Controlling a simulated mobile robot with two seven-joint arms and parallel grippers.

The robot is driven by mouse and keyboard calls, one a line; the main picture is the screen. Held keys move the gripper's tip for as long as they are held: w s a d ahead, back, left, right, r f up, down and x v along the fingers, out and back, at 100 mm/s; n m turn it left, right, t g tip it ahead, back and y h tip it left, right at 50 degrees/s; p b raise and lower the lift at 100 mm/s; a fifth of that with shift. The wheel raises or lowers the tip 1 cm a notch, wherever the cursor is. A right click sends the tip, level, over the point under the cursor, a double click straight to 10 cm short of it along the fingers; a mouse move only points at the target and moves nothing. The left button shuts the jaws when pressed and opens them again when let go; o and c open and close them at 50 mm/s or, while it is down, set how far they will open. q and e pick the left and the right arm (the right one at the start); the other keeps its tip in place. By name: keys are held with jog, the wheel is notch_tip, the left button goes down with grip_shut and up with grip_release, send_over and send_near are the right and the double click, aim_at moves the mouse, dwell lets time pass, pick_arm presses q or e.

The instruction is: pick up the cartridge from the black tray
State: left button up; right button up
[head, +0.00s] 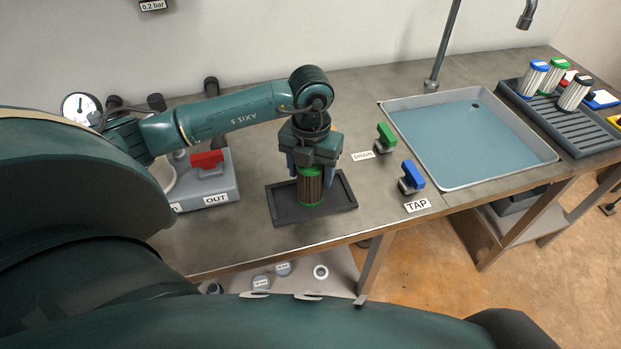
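The cartridge (311,187) is a brown, ribbed cylinder with green ends. It stands upright over the black tray (346,199) in the middle of the bench. My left gripper (312,172) points straight down over it, with a blue-grey finger on each side of its upper part. Whether the fingers press on the cartridge cannot be made out. The cartridge's lower end shows at the tray floor, and I cannot tell if it touches. Its top is hidden by the gripper. My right gripper is not in view.
A grey block with a red handle (207,159) and an OUT label stands left of the tray. Green (386,136) and blue (413,175) valve handles stand to the right, before the sink basin (470,135). A ribbed rack (556,122) holds other cartridges at far right.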

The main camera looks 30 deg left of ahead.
pick_arm(q)
jog(key=c, duration=0.7)
